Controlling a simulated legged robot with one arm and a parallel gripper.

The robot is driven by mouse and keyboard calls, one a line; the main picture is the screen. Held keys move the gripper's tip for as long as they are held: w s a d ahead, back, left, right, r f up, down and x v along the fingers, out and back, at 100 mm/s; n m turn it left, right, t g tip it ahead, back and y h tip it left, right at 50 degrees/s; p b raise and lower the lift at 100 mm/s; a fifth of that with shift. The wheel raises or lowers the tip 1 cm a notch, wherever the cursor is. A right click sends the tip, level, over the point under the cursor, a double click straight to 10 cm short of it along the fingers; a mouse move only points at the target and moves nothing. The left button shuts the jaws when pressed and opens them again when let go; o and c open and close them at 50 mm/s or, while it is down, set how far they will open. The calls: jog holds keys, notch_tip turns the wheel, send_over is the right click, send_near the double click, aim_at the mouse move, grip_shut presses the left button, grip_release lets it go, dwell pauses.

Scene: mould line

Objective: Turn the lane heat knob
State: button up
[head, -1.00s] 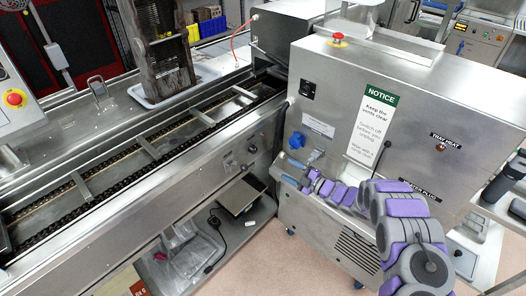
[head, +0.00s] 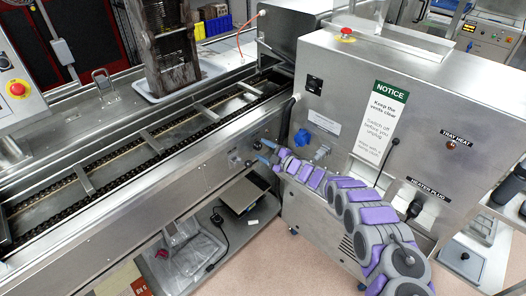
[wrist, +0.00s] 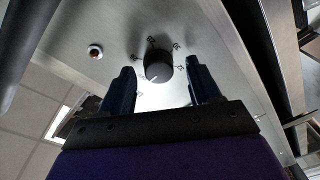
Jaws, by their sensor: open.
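The lane heat knob (wrist: 158,66) is a round black dial with a pale pointer mark, on a metal panel with small printed markings around it. In the wrist view it lies between and just beyond the tips of my gripper (wrist: 160,70), whose two dark fingers are spread apart. I see no finger touching it. The pointer aims to the lower left. In the head view my gripper (head: 265,152) has its blue fingers open at the conveyor's side panel, in front of a small dark knob (head: 249,163).
A small red indicator (wrist: 95,52) sits left of the knob. The steel heater cabinet (head: 345,75) stands close to my arm, with a blue socket (head: 301,137), a notice and a black heater plug (head: 414,209). The chain conveyor (head: 130,135) runs along the left.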

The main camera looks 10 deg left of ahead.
jog(key=shift+w+a, duration=0.2)
jog(key=shift+a, duration=0.1)
jog(key=c, duration=1)
